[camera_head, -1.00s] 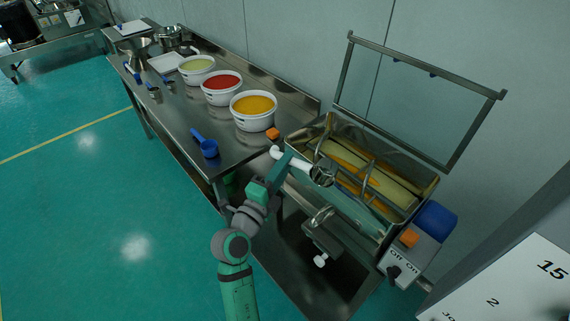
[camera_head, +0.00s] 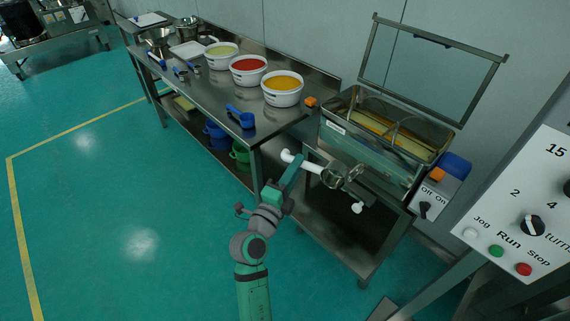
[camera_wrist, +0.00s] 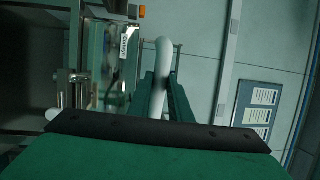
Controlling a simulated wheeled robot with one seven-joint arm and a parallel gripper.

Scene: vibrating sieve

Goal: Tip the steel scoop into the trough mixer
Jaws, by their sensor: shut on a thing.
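My gripper (camera_head: 291,172) is shut on the white handle (camera_head: 304,163) of the steel scoop (camera_head: 333,178). The scoop's steel bowl is in front of the trough mixer, overlapping its front outlet in the picture; what is in it cannot be made out. In the wrist view the white handle (camera_wrist: 161,68) stands between my two fingers (camera_wrist: 163,98). The trough mixer (camera_head: 365,148) is a steel box with its lid frame raised. Yellowish material and curved metal bars show inside. The mixer's labelled side (camera_wrist: 125,50) shows at the left of the wrist view.
A steel table (camera_head: 215,97) left of the mixer holds white tubs of green, red (camera_head: 248,70) and orange (camera_head: 283,90) material, plus a blue scoop (camera_head: 242,118). An Off/On switch box (camera_head: 427,203) is at the mixer's right. A control panel (camera_head: 525,200) is at the right edge. Floor at left is clear.

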